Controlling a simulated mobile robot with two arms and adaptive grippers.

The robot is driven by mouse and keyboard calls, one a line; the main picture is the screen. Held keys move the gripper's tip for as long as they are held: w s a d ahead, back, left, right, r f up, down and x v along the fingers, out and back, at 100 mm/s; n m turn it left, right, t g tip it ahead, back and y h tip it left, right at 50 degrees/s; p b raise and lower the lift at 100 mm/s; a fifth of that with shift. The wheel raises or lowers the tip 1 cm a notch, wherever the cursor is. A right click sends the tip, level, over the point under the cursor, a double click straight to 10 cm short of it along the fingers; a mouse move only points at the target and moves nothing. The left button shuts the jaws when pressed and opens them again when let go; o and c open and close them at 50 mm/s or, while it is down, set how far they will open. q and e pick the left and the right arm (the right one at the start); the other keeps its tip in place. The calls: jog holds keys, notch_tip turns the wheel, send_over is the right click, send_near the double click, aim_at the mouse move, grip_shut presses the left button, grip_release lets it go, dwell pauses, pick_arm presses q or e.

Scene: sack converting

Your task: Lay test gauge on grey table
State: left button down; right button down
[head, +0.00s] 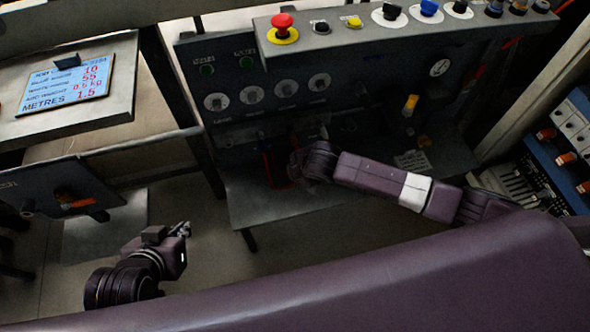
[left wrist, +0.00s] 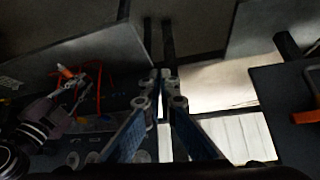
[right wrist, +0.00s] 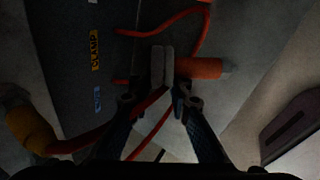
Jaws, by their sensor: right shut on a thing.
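My right gripper (right wrist: 162,68) is shut on an orange cylinder (right wrist: 203,68) with a grey tip, which sticks out to the right of the fingers. I cannot tell if this is the test gauge; no other gauge is clearly seen in hand. In the head view my right forearm hides most of that gripper, beside a red piece (head: 275,165) at the console. My left gripper (head: 184,231) is shut and empty over the floor, and its closed tips show in its wrist view (left wrist: 161,76). A grey table (head: 85,118) stands at the upper left.
The console (head: 270,95) carries a red button (head: 283,21) and dials. Its lower grey shelf (head: 250,207) is partly bare. Red cords (right wrist: 198,35) loop around the right fingers. A dark panel (head: 62,185) stands left.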

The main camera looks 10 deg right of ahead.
jog(key=shift+f+b, duration=0.4)
jog(key=shift+b, duration=0.1)
pick_arm(q)
jog(key=w+d+r+t+h, duration=0.1)
jog(key=w+d+r+t, duration=0.2)
jog(key=w+r, duration=0.4)
jog(key=shift+w+t+b, duration=0.3)
jog(key=shift+t+b, duration=0.05)
jog(key=shift+t, duration=0.55)
pick_arm(e)
jog(key=shift+f, duration=0.3)
jog(key=c, duration=1.7)
grip_release()
jog(key=v, duration=1.2)
